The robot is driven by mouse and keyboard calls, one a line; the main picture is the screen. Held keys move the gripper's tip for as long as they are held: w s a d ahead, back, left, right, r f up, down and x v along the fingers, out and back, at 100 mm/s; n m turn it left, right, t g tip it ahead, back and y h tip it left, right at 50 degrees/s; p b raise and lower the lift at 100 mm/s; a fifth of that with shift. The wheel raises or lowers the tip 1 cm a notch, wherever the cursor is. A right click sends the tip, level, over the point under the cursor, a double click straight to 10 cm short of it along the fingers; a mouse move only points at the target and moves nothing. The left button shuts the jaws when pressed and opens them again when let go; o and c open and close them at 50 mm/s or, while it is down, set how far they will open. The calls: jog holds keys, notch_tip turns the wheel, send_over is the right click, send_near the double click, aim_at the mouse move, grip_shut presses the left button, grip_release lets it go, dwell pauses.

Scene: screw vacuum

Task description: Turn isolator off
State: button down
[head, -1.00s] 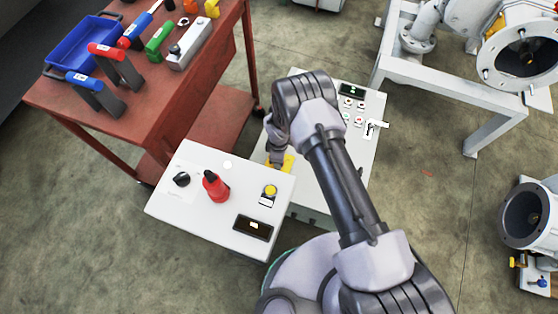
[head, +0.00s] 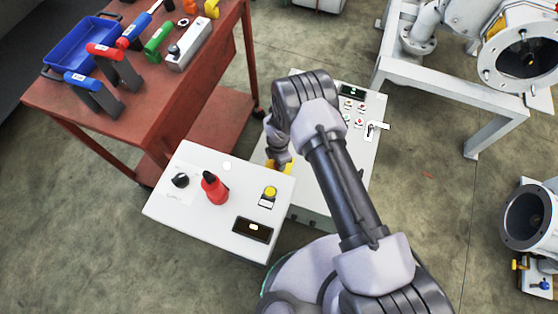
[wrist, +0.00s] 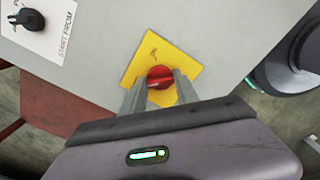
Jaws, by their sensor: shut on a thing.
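The isolator is a red rotary knob (wrist: 160,78) on a yellow plate (wrist: 185,62) on a pale grey panel (wrist: 220,25). In the wrist view the two fingers of my gripper (wrist: 161,86) stand on either side of the knob and are shut on it. The fingers hide part of the knob and plate. In the head view my gripper (head: 277,155) points down at the back panel, and only a bit of the yellow plate (head: 286,165) shows; the knob is hidden there.
A front white box has a black selector (head: 180,180), a red handle-like part (head: 214,188), a yellow button (head: 270,191) and a dark display (head: 253,229). The back panel has small buttons (head: 355,112). A red table (head: 150,110) with tools stands at left, white machinery (head: 470,90) at right.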

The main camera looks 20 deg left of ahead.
dwell(0.4)
jog(key=c, duration=0.9)
grip_release()
notch_tip(320, 180, up, 17)
jog(key=p, duration=0.7)
jog(key=shift+r, duration=0.2)
